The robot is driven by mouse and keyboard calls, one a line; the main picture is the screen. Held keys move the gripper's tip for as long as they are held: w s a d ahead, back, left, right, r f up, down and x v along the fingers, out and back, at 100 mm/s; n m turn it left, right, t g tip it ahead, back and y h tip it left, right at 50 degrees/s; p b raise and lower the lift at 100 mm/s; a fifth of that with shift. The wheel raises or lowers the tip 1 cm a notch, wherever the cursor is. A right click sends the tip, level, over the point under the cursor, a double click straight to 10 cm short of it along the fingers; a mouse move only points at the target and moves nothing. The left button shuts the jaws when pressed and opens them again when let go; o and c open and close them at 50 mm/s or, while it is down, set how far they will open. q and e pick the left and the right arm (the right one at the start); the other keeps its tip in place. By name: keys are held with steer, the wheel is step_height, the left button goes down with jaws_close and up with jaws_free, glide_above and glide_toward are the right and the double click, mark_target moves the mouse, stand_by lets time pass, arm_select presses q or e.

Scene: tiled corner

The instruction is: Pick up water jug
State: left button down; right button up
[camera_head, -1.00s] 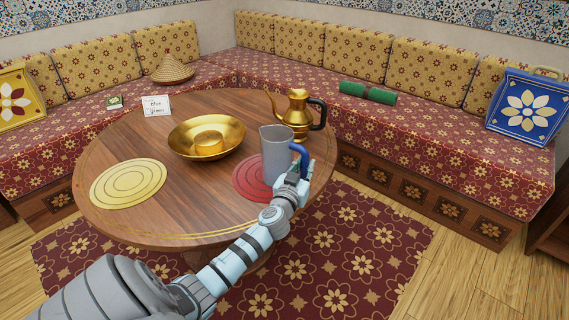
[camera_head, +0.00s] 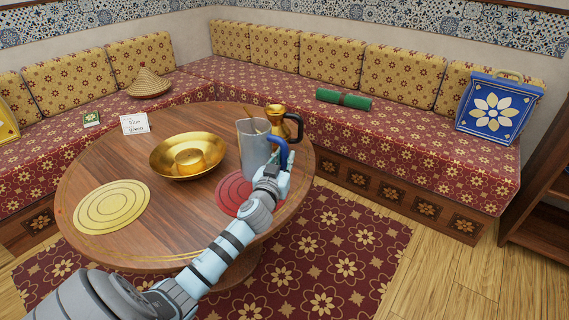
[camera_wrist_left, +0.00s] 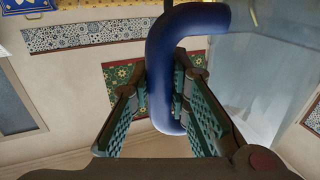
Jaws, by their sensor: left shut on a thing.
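The water jug (camera_head: 253,152) is a grey, see-through pitcher with a blue handle. My left gripper (camera_head: 277,171) is shut on the handle at the jug's right side. The jug is held above the round table, over the far side of the red round mat (camera_head: 230,192), and hides part of it. In the left wrist view the blue handle (camera_wrist_left: 165,62) passes between the fingers of my left gripper (camera_wrist_left: 170,105). The clear jug wall (camera_wrist_left: 262,85) fills the right side there. My right gripper is not in view.
A brass teapot (camera_head: 277,114) stands just behind the jug and is partly hidden by it. A gold bowl (camera_head: 163,165), a yellow mat (camera_head: 112,207) and a small sign (camera_head: 134,124) are also on the table (camera_head: 160,235). A patterned bench (camera_head: 400,160) runs behind.

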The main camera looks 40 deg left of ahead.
mark_target(285, 139)
arm_select(q)
step_height(285, 139, up, 9)
steer(key=p, duration=0.3)
steer(key=shift+p, duration=0.35)
steer(key=shift+r+p, duration=0.35)
steer(key=shift+r, duration=0.8)
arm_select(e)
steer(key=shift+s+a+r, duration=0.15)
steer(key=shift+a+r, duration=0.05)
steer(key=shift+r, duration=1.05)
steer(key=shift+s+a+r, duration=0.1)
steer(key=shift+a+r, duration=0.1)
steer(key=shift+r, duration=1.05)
arm_select(q)
steer(key=c, duration=2.1)
jaws_free()
jaws_close()
steer(key=shift+d, duration=0.1)
